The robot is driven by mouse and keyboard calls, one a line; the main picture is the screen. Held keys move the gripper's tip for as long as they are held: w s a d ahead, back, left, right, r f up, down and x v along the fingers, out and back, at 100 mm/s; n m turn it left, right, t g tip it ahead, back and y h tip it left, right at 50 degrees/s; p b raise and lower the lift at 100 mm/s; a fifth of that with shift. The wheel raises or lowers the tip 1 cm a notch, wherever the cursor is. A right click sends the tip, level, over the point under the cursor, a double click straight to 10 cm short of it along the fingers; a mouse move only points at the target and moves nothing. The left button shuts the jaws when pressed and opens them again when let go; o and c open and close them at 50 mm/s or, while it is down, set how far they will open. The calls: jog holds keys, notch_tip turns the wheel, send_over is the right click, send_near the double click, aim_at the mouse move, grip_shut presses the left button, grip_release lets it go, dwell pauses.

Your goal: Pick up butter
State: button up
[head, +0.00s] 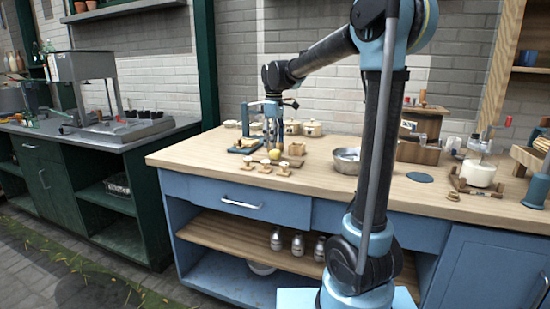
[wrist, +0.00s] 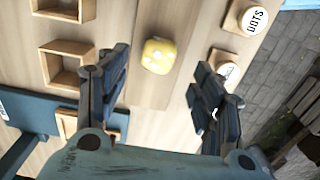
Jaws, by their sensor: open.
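The butter, a small pale yellow rounded block (wrist: 159,55), lies on the wooden worktop in the wrist view. It also shows in the head view as a yellow spot (head: 275,154) below my gripper. My gripper (wrist: 157,82) is open and empty, pointing down, with one finger on each side of the butter's line and the butter just beyond the fingertips. In the head view my gripper (head: 273,140) hangs over the worktop. I cannot tell its exact height above the butter.
Open square wooden moulds (wrist: 46,66) and a blue stand (wrist: 45,138) are at left. A metal bowl (head: 346,160) sits to the right on the worktop (head: 320,175).

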aim_at(275, 152)
jog(key=shift+w+d+f, duration=0.1)
jog(key=shift+d+f, duration=0.05)
jog(key=shift+f, duration=1.2)
jog(key=shift+d+f, duration=0.1)
jog(key=shift+f, duration=1.25)
jog(key=shift+c, duration=0.6)
jog(key=c, duration=1)
